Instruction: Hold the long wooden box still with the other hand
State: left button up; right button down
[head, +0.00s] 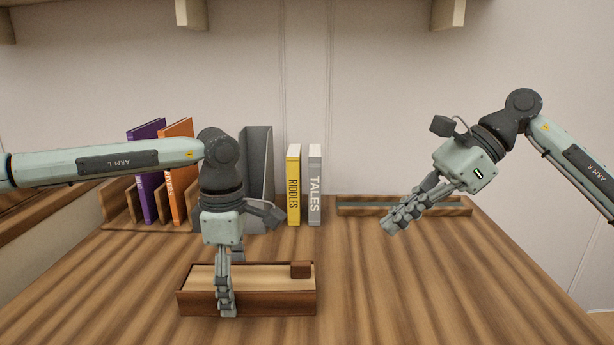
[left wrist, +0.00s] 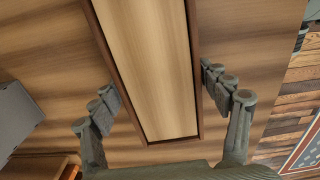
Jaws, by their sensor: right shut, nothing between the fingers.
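The long wooden box (head: 275,303) lies on the table in the head view, dark-walled with a pale flat top. My right gripper (head: 391,226) is shut and empty, raised over the table at the right, away from the box.
At the back stand a purple book (head: 146,160), an orange book (head: 178,150), a grey bookend (head: 258,165), a yellow book (head: 293,185) and a grey book (head: 315,185). A shallow wooden tray (head: 350,210) lies at the back right. The table right of the box is clear.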

aim_at(233, 278)
pick_arm(q)
jog(key=o, duration=0.4)
jog(key=shift+r, duration=0.1)
jog(key=shift+r+p, duration=1.75)
jog(key=shift+r, duration=1.65)
